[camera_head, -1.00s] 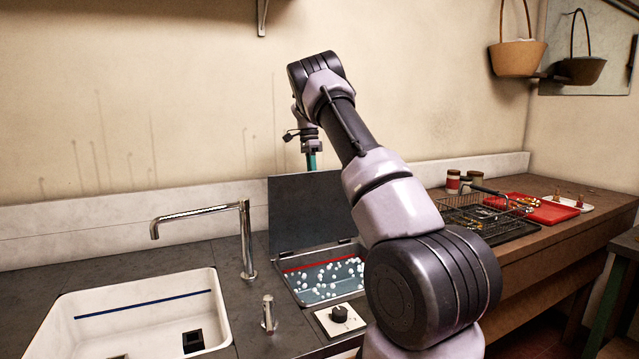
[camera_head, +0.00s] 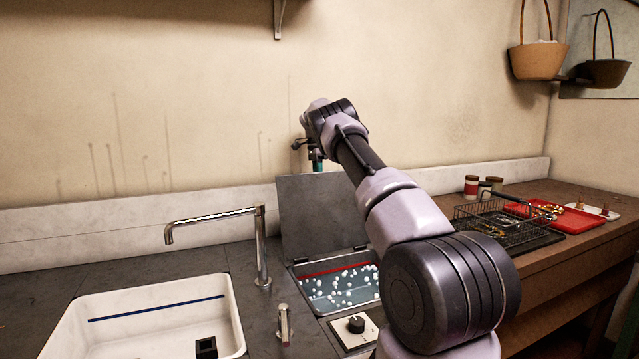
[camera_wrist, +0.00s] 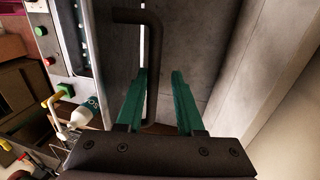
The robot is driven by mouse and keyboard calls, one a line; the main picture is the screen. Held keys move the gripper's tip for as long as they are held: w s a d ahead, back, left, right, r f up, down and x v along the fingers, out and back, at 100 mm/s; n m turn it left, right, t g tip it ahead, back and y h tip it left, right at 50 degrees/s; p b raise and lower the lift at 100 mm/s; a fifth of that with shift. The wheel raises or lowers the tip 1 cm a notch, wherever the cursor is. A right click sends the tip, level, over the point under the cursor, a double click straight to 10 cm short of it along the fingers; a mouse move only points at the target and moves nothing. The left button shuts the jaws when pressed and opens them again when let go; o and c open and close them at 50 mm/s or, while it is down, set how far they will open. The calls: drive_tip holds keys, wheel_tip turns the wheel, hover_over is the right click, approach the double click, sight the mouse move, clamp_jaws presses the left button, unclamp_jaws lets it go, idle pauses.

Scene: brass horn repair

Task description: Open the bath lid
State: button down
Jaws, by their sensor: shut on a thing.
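The bath lid (camera_head: 318,215) is a dark grey plate standing nearly upright at the back of the open bath in the head view. The bath (camera_head: 340,288) holds clear liquid with many white balls floating on it and a red line along its back wall. My gripper (camera_head: 317,165) is at the lid's top edge, partly hidden by my arm.
A white sink (camera_head: 150,305) and a chrome tap (camera_head: 262,245) stand left of the bath. A control knob (camera_head: 356,325) is in front. A wire basket (camera_head: 500,220), red tray (camera_head: 570,218) and jars (camera_head: 471,186) are at the right. The wall is close behind the lid.

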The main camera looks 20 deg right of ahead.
drive_tip(key=shift+w+a, duration=0.15)
drive_tip(key=c, duration=0.8)
unclamp_jaws()
drive_tip(key=shift+w+f, duration=0.25)
drive_tip(key=shift+c, duration=0.2)
drive_tip(key=shift+s+r, duration=0.15)
drive_tip(key=shift+s, duration=0.05)
